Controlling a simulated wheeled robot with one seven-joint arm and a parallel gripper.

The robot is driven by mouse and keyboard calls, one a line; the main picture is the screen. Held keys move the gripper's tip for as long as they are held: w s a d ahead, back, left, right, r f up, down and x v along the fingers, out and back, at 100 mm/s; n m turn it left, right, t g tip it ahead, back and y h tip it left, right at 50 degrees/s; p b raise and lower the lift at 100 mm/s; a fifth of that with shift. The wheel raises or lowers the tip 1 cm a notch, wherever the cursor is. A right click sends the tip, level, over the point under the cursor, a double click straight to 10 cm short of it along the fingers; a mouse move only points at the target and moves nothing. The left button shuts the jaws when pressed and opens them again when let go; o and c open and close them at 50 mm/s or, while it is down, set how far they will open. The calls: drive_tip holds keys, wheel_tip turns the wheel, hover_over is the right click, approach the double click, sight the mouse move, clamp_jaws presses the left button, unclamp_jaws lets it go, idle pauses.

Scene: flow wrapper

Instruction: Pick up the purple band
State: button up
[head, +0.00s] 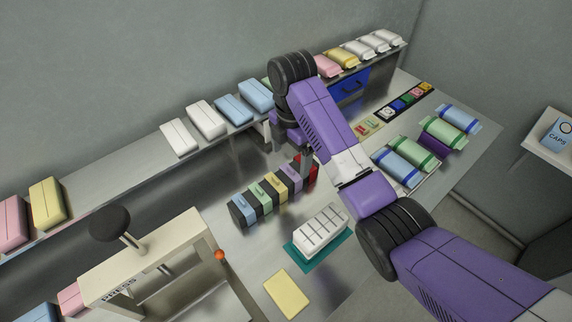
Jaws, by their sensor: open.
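The purple band (289,178) sits in a row of coloured bands on dark blocks in the middle of the metal table, between a yellow band (275,189) and a red one (309,168). My gripper (306,168) points down at the purple and red end of the row, mostly hidden behind my own arm. It is open. Its fingertips look close to the purple band, but I cannot tell whether they touch or surround it.
A white segmented block on a teal mat (294,253) and a yellow pad (286,293) lie in front. A press (150,265) stands at left. Wrapped packs line the back shelf (150,160); blue and green packs lie on the right.

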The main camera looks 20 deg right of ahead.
sight(291, 168)
drive_tip(key=f, duration=0.3)
drive_tip(key=f+p, duration=0.1)
drive_tip(key=f, duration=0.3)
drive_tip(key=shift+w+d+f, duration=0.15)
drive_tip(key=shift+d+f, duration=0.05)
drive_tip(key=shift+f, duration=0.05)
drive_tip(key=shift+c, duration=0.2)
drive_tip(key=c, duration=1.4)
